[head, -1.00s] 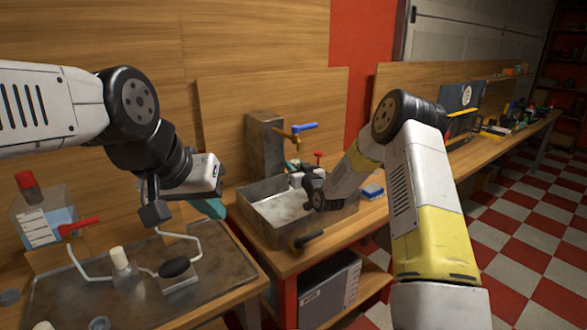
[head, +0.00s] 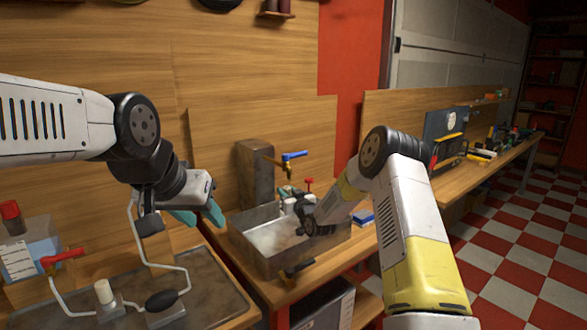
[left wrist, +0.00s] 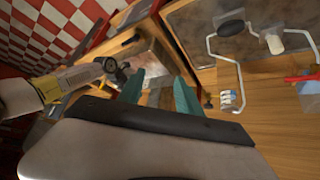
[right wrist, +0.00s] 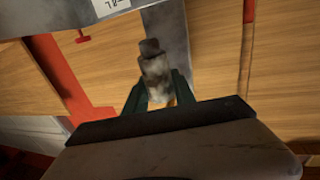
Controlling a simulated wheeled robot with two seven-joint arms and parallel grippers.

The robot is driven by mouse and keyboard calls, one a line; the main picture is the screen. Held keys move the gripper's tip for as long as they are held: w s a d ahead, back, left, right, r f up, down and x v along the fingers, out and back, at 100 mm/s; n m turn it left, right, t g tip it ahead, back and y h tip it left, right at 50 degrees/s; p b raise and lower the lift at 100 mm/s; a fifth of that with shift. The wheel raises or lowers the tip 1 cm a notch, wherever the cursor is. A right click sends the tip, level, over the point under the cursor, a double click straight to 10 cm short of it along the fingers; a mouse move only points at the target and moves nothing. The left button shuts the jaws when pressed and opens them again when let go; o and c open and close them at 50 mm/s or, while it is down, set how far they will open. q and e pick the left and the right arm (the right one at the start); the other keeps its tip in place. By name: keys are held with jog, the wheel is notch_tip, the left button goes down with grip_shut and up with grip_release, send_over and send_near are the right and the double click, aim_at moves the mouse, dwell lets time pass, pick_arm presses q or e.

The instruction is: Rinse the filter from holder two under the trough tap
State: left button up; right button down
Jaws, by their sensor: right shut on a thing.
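My right gripper (right wrist: 158,92) is shut on a mottled grey-white cylinder with a dark end, which looks like the filter (right wrist: 156,72). In the head view the right gripper's wrist is over the metal trough (head: 262,262), and the held piece is hard to make out. The trough tap (head: 292,156) has a blue lever and a brass spout on a grey metal post (head: 255,175), behind the trough. My left gripper (head: 200,216) is open and empty, left of the trough; its fingers (left wrist: 160,92) stand apart in the left wrist view. Holder two cannot be identified.
A red-capped container (head: 25,255) stands at the far left. A black-handled valve (head: 297,270) juts from the trough's front. A blue block (head: 363,218) lies to its right.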

pick_arm(q)
jog(key=w+a+r+m+t, duration=0.1)
jog(key=w+r+m+t, duration=0.25)
jog(key=w, duration=1.45)
jog(key=m+t+h, duration=0.3)
jog(key=m, duration=0.6)
send_near(296, 154)
jog(key=s+a+r, duration=0.3)
jog(key=a+r, duration=0.1)
jog(key=a, duration=0.5)
jog(key=w+d+f+m+h, duration=0.1)
jog(key=w+d+f, duration=0.1)
jog(key=w+d, duration=0.2)
jog(key=w+d+f+m+h, duration=0.2)
jog(key=w+d+f, duration=0.1)
jog(key=w+d, duration=0.2)
jog(key=w+d+f+m+g+h, duration=0.1)
jog(key=w+d+f, duration=0.1)
jog(key=w+d, duration=0.2)
jog(key=shift+w+d+f+m, duration=0.2)
jog(key=shift+w+f+m, duration=0.15)
jog(key=shift+w, duration=0.15)
grip_shut()
